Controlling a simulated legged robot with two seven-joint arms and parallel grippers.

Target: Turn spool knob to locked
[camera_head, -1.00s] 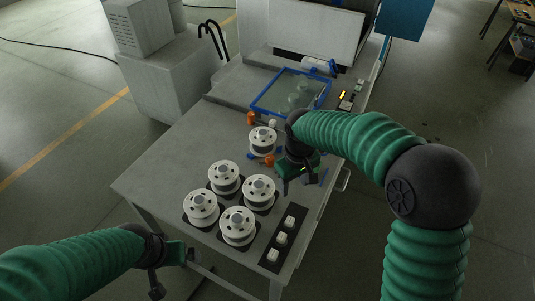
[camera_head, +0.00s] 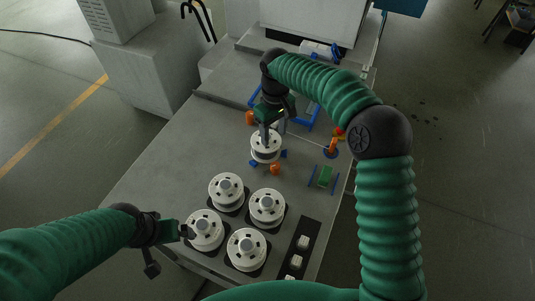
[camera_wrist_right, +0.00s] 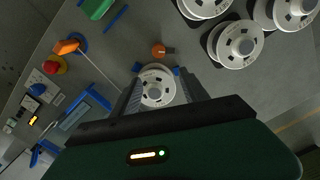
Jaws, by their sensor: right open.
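A white spool (camera_head: 266,153) stands alone on the grey table, with small blue and orange parts around its base. In the right wrist view the same spool (camera_wrist_right: 157,86) shows from above, between my finger ends. My right gripper (camera_head: 266,131) points down over this spool's hub. It is open; whether the fingers touch the spool I cannot tell. A small orange knob (camera_head: 275,169) sits just in front of the spool; it also shows in the right wrist view (camera_wrist_right: 158,50). No locked marking is readable. My left gripper (camera_head: 184,232) is low at the left, near the front spools; its jaws are unclear.
Several white spools (camera_head: 226,190) stand on dark pads at the front. A black strip with white blocks (camera_head: 297,262) lies to their right. A green block (camera_head: 323,177) lies between blue rails. An orange-topped post (camera_head: 335,140) and a blue frame (camera_head: 311,119) stand farther back.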

